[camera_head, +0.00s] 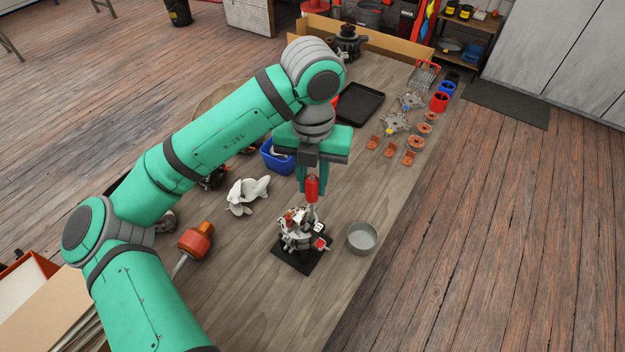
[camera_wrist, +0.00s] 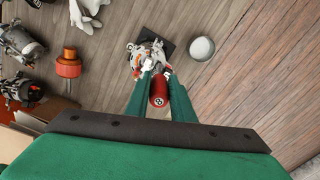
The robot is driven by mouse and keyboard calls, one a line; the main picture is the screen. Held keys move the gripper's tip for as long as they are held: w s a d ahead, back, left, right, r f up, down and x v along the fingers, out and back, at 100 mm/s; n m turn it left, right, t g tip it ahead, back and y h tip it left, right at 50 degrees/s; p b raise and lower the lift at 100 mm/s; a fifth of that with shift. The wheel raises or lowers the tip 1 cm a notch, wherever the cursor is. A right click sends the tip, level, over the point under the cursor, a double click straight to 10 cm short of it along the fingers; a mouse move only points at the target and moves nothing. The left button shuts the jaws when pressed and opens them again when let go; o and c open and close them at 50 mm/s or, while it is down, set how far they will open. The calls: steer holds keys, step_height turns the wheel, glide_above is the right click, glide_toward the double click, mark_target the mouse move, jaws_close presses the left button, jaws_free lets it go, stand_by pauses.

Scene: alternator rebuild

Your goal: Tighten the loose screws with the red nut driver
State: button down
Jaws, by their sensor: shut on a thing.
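My gripper (camera_head: 312,182) points down and is shut on the red nut driver (camera_head: 312,190), which hangs upright from its fingers. In the wrist view the red handle (camera_wrist: 158,90) sits between the two green fingers (camera_wrist: 160,82). The driver's lower end is over the alternator (camera_head: 296,230), a silvery assembly with small red and white parts on a black mat (camera_head: 305,262). It also shows in the wrist view (camera_wrist: 143,54). I cannot tell whether the driver's tip touches a screw. The screws are too small to make out.
A round grey metal dish (camera_head: 362,238) stands just right of the alternator. A white glove (camera_head: 247,194) and a red-orange tool (camera_head: 196,240) lie to the left. A blue bin (camera_head: 277,158) and a black tray (camera_head: 358,105) are farther back. Copper-coloured parts (camera_head: 390,153) line the table's right side.

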steer(key=m, duration=0.4)
steer(key=shift+s+d, duration=0.1)
steer(key=shift+d, duration=0.1)
steer(key=shift+m, duration=1.5)
steer(key=shift+d, duration=0.1)
steer(key=shift+s+m, duration=0.15)
steer(key=shift+m, duration=1.35)
steer(key=shift+r, duration=0.1)
